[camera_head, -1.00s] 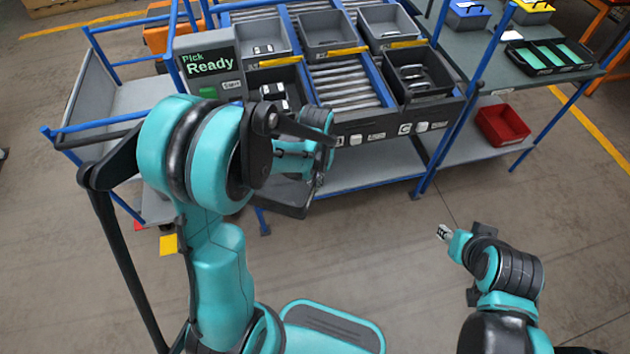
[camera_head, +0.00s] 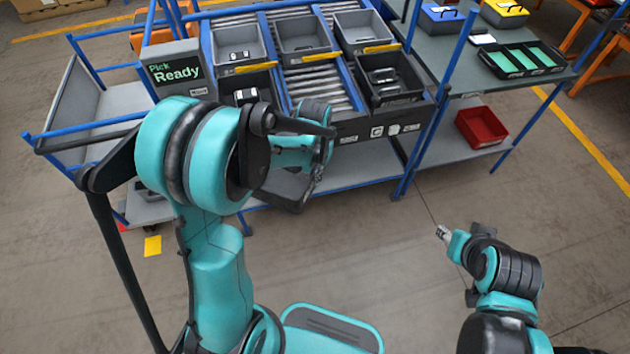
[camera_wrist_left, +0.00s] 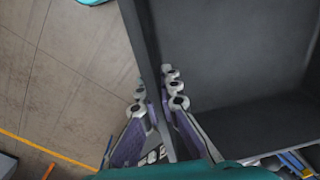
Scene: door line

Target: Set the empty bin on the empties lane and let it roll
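My left gripper (camera_head: 317,183) is low in front of the rack. In the left wrist view its fingers (camera_wrist_left: 157,100) are shut on the wall of the dark grey bin (camera_wrist_left: 235,50), one on each side. The bin's visible inside is empty. In the head view the held bin (camera_head: 282,190) is partly hidden behind my left arm and hangs tilted, clear of the floor. A bare roller lane (camera_head: 318,88) runs between bins on the rack; no label marks it as the empties lane. My right gripper (camera_head: 443,234) is low at right over the floor, its fingers too small to judge.
Several bins, such as a grey one (camera_head: 303,34), fill the rack's other lanes. A "Pick Ready" sign (camera_head: 172,72) stands left of them. A blue-framed cart (camera_head: 85,95) is at left. A red bin (camera_head: 482,128) sits on the right bench's low shelf. Floor ahead is clear.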

